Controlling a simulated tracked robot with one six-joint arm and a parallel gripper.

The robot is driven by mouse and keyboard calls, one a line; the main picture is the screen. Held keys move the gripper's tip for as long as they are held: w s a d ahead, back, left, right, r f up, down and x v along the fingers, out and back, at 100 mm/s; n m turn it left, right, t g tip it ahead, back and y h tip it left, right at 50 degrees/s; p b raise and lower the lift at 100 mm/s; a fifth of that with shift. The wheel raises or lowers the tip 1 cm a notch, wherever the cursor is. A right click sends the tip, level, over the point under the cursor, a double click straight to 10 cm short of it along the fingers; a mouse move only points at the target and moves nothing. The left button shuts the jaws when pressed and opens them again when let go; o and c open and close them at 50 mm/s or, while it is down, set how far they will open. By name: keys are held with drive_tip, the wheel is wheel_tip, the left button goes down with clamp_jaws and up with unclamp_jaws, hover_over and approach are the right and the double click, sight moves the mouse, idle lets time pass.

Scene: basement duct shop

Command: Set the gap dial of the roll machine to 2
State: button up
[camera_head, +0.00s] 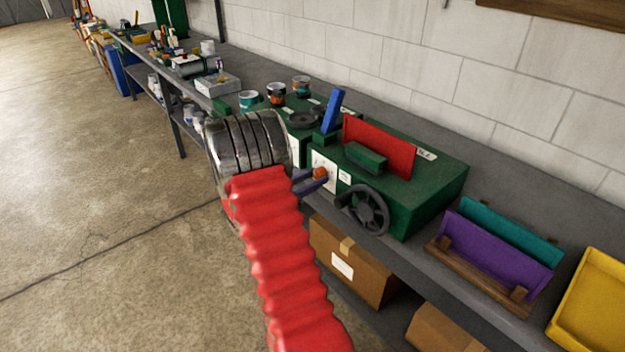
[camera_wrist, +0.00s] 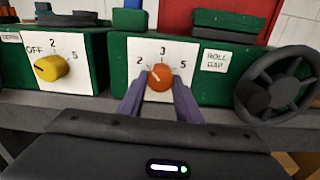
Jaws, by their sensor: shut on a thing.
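The roll machine (camera_head: 425,190) is a green box on the bench with a black handwheel at its front. Its gap dial is an orange knob (camera_wrist: 160,79) on a white plate marked 2, 3 and 5, beside a "ROLL GAP" label (camera_wrist: 215,60). The knob's pale mark seems to point up and left, toward the 2 side; its exact setting is hard to tell. My gripper (camera_wrist: 160,92) is shut on the knob, one purple-grey finger at each side. In the head view, the knob (camera_head: 320,173) shows at my fingertips.
A yellow dial (camera_wrist: 51,68) marked OFF, 2 and 5 sits on a green panel to the left. The handwheel (camera_head: 366,210) stands close to the right of my gripper. Cans (camera_head: 276,93) stand behind; a purple panel (camera_head: 500,250) stands in a rack at right.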

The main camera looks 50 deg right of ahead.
drive_tip(key=n, duration=0.3)
drive_tip(key=shift+d+n, duration=0.1)
drive_tip(key=shift+n, duration=0.2)
idle(0.4)
drive_tip(key=o, duration=1.1)
drive_tip(key=shift+c, duration=0.2)
drive_tip(key=v, duration=1.4)
